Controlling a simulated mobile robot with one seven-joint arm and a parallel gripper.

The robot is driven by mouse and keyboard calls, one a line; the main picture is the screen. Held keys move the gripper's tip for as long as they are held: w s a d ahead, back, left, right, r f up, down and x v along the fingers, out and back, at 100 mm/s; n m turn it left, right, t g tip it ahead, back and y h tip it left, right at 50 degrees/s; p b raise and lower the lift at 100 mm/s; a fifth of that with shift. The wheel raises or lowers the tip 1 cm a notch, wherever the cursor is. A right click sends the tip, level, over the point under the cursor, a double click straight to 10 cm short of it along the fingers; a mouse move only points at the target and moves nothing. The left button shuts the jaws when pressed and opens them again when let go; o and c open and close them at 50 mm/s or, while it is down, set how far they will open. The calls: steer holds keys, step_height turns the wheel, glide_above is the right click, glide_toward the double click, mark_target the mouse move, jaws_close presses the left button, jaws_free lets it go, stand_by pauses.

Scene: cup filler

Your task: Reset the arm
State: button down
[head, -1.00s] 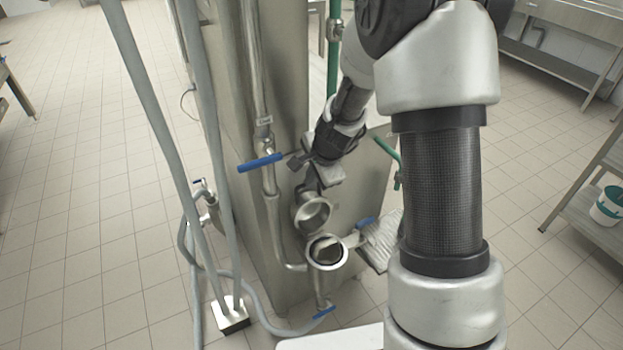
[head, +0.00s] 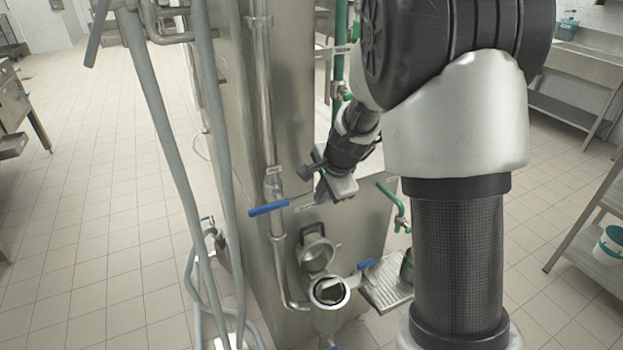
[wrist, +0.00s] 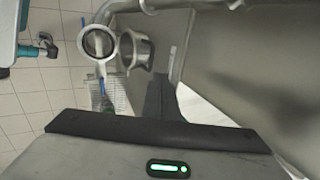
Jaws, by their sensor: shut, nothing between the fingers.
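My gripper (head: 321,190) is shut and empty, in front of the steel machine panel (head: 345,225) in the head view. It is above the round metal cup filler (head: 328,290), whose hinged lid (head: 317,252) stands open. My gripper does not touch the filler or the lid. In the wrist view my finger (wrist: 163,98) points at the grey panel. The open round filler mouth (wrist: 99,42) and the lid (wrist: 137,50) show at the upper left there. My forearm fills the right middle of the head view and hides part of the machine.
A pipe with a blue-handled valve (head: 268,207) stands left of my gripper. A green tap (head: 394,197) is to its right. A ribbed metal tray (head: 388,290) sits beside the filler. Grey hoses (head: 165,130) hang at the left. Open tiled floor (head: 90,220) lies beyond them.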

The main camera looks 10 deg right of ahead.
steer(key=s+a+r+n+p, duration=0.1)
steer(key=s+r+n+p, duration=0.3)
steer(key=r, duration=0.6)
steer(key=s+d+r+n+p, duration=0.1)
steer(key=s+r+n, duration=0.2)
steer(key=s+r, duration=0.2)
steer(key=s+d+r+n+h+p, duration=0.1)
steer(key=s+r+n, duration=0.3)
steer(key=s, duration=0.8)
steer(key=s+d+r+n+p, duration=0.1)
steer(key=s+r+n+p, duration=0.1)
steer(key=s+r, duration=0.4)
steer(key=shift+s+r+n+t+h+p, duration=0.35)
steer(key=shift+s+n, duration=0.35)
steer(key=shift+s, duration=0.5)
